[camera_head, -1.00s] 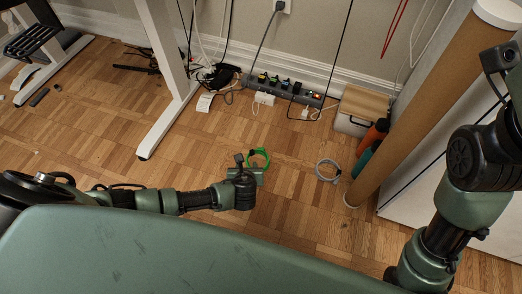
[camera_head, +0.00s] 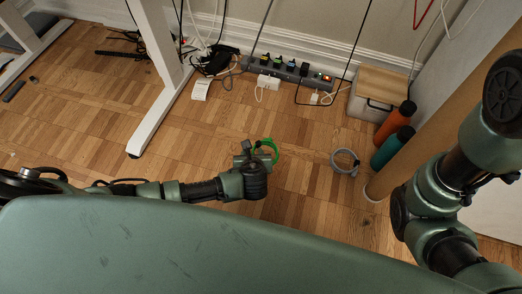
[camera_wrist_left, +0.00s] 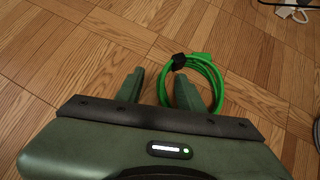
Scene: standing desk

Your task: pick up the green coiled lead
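The green coiled lead (camera_head: 266,148) lies on the wooden floor, just beyond my left gripper (camera_head: 252,152) in the head view. In the left wrist view the green coiled lead (camera_wrist_left: 214,78) is a loop with a black tie and a green plug end at its top.
A grey coiled lead (camera_head: 345,161) lies to the right on the floor. A power strip (camera_head: 290,68) with plugs runs along the wall. A white desk leg (camera_head: 150,110) stands at left. A box (camera_head: 377,92), orange and teal bottles (camera_head: 392,148) and a cardboard tube (camera_head: 440,110) are at right.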

